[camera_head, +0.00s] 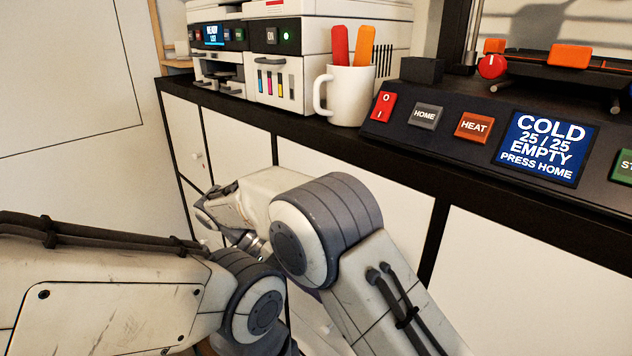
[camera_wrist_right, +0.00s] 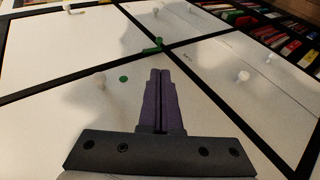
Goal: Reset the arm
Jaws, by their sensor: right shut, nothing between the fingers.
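My right gripper (camera_wrist_right: 159,80) shows in the right wrist view with its two dark fingers pressed together and nothing between them. It points toward white cabinet fronts and appears apart from them. In the head view both my arms are bent in front of the cabinet, below the counter. The right arm crosses the middle, and its fingers cannot be made out there. My left arm comes in at the lower left, and its gripper is not visible.
The dark counter (camera_head: 408,163) holds a printer (camera_head: 285,62), a white mug (camera_head: 350,92) with red and orange tools, and a control panel whose blue screen (camera_head: 545,148) reads "COLD 25 / 25 EMPTY PRESS HOME". White knobs (camera_wrist_right: 101,81) stick out from the cabinet fronts.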

